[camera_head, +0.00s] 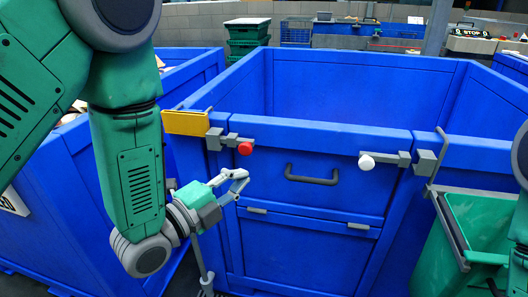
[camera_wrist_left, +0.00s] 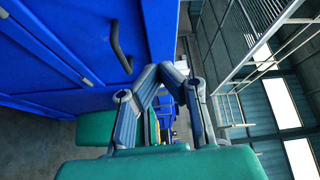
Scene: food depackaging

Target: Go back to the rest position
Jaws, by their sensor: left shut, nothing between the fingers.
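My left gripper (camera_head: 240,181) is in front of the large blue bin (camera_head: 340,150), left of the dark handle (camera_head: 311,176) on its front panel. It is shut and empty, with a visible gap between it and the handle. In the left wrist view the grey fingers of my left gripper (camera_wrist_left: 172,72) show with nothing held between them. The blue bin's wall and handle (camera_wrist_left: 120,48) lie to the left there. My right gripper is out of view; only part of my right arm shows at the right edge of the head view.
A red knob (camera_head: 245,148) and a white knob (camera_head: 366,162) sit on latches at the bin's front rim. A green container (camera_head: 480,222) hangs at the bin's right corner. Another blue bin (camera_head: 78,135) stands at left, partly behind my left arm. Green crates (camera_head: 247,32) stand behind.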

